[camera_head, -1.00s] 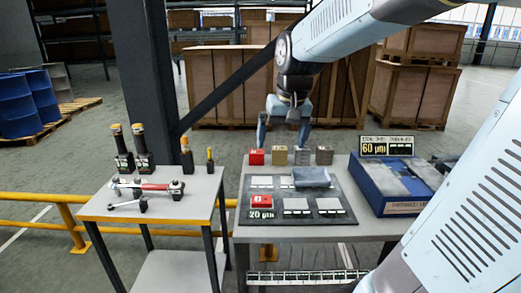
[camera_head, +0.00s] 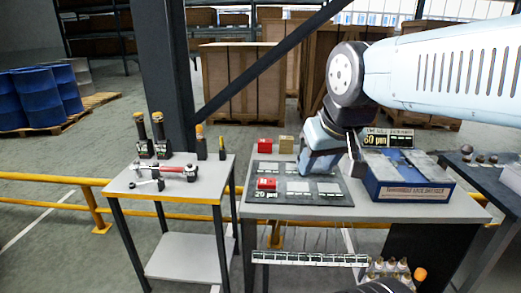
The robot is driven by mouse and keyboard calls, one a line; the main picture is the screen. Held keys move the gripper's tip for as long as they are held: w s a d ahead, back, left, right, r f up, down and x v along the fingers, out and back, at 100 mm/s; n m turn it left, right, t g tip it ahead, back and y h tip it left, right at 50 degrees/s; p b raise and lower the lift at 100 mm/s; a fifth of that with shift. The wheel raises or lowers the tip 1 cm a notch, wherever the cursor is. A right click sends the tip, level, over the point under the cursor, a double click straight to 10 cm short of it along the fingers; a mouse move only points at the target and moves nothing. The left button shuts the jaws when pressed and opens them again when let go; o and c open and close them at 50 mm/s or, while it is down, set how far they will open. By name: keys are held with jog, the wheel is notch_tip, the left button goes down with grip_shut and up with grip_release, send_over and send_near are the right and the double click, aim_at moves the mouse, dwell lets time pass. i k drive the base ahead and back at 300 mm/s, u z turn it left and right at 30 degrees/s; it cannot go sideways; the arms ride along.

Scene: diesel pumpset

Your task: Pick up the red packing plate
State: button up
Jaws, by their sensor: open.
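A small red block (camera_head: 265,145) stands at the back left of the bench top, beside a tan one (camera_head: 286,145). A second red block (camera_head: 267,184) lies in the front left slot of the dark tray (camera_head: 262,170), above a "20 µm" label. I cannot tell which one is the red packing plate. My gripper (camera_head: 334,170) is open, over the right part of the tray and right of both red blocks. It appears apart from them. It hides the back right of the tray and the bench behind it.
A blue case (camera_head: 410,190) with a "60 µm" display (camera_head: 388,138) stands close to the right of my gripper. A side table (camera_head: 150,196) at left holds a red-handled hammer (camera_head: 178,170) and several upright tools. A yellow rail (camera_head: 50,179) runs behind. The tray's front left is unobstructed.

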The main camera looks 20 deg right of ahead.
aim_at(262, 142)
jog(key=z, duration=0.55)
jog(key=i, duration=1.05)
jog(key=u, duration=0.5)
